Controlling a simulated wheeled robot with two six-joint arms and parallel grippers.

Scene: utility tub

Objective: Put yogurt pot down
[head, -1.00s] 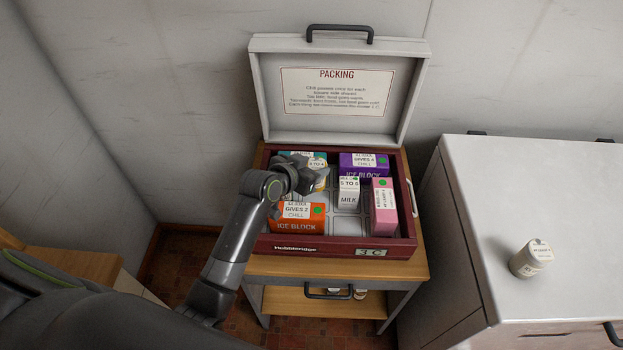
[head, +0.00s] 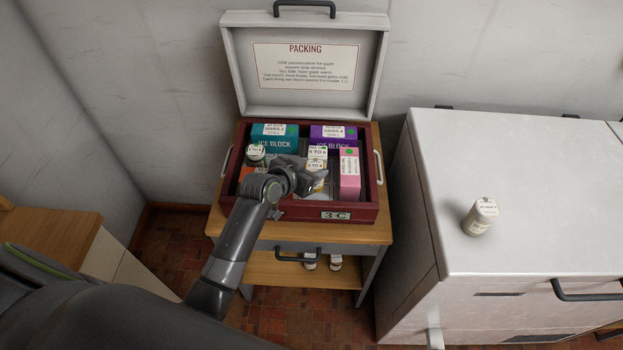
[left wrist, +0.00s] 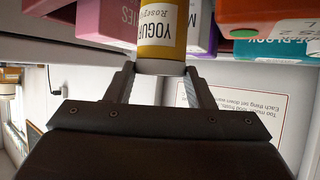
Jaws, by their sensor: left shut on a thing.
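In the head view my left gripper (head: 308,180) is over the front middle of the open dark red packing box (head: 299,213). The pot's pale lid (head: 316,165) shows there, in front of the milk carton (head: 317,151) and left of the pink carton (head: 350,175). I cannot tell whether the pot touches the box floor. My right gripper is out of view.
Another pot (head: 480,216) stands on the white cabinet (head: 530,200) at right.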

